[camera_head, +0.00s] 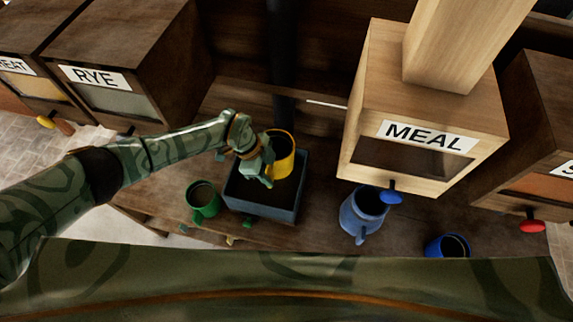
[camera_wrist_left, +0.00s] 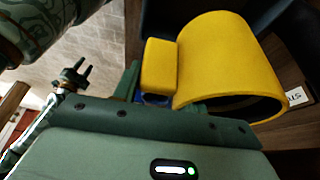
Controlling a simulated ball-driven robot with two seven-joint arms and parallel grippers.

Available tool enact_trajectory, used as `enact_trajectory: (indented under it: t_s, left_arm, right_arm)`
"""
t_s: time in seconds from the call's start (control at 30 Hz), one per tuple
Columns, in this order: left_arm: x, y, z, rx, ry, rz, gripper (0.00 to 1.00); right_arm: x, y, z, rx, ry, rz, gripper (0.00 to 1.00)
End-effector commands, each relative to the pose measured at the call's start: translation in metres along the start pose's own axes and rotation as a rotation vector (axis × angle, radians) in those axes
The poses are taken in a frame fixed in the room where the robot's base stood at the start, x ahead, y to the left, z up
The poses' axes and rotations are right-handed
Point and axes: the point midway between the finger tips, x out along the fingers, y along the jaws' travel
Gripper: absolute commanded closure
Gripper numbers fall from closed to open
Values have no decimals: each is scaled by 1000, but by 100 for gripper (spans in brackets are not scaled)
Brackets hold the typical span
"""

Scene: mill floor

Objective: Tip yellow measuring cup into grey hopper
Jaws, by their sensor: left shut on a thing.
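The yellow measuring cup (camera_head: 286,166) is in the head view, over the back part of the grey hopper (camera_head: 262,210), an open box with a dark inside. My left gripper (camera_head: 262,170) is shut on the cup's handle, at the cup's left side. In the left wrist view the yellow cup (camera_wrist_left: 225,60) fills the upper right, with its block-like handle (camera_wrist_left: 160,66) by the jaws. The cup's mouth shows dark in the head view; I cannot tell its contents or exact tilt.
A green cup (camera_head: 203,200) stands close left of the hopper. A blue-grey jug (camera_head: 358,218) and a blue cup (camera_head: 436,247) stand to the right. The pale MEAL bin (camera_head: 430,165) hangs over the jug, with a blue knob (camera_head: 391,196). The RYE bin (camera_head: 120,100) is at left.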

Motion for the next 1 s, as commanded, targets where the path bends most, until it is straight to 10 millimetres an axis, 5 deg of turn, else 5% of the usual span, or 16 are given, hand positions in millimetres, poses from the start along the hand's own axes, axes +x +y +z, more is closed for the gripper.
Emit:
enact_trajectory:
  t_s: [0.27,0.63,1.0]
  left_arm:
    - [-2,0,-1,1,1,0,100]
    - [-35,0,-14,0,2,0,100]
    - [-37,1,-16,0,2,0,100]
  right_arm:
    - [1,0,0,0,0,0,64]
    - [1,-1,0,1,0,-1,64]
    - [1,-3,-1,2,1,-3,64]
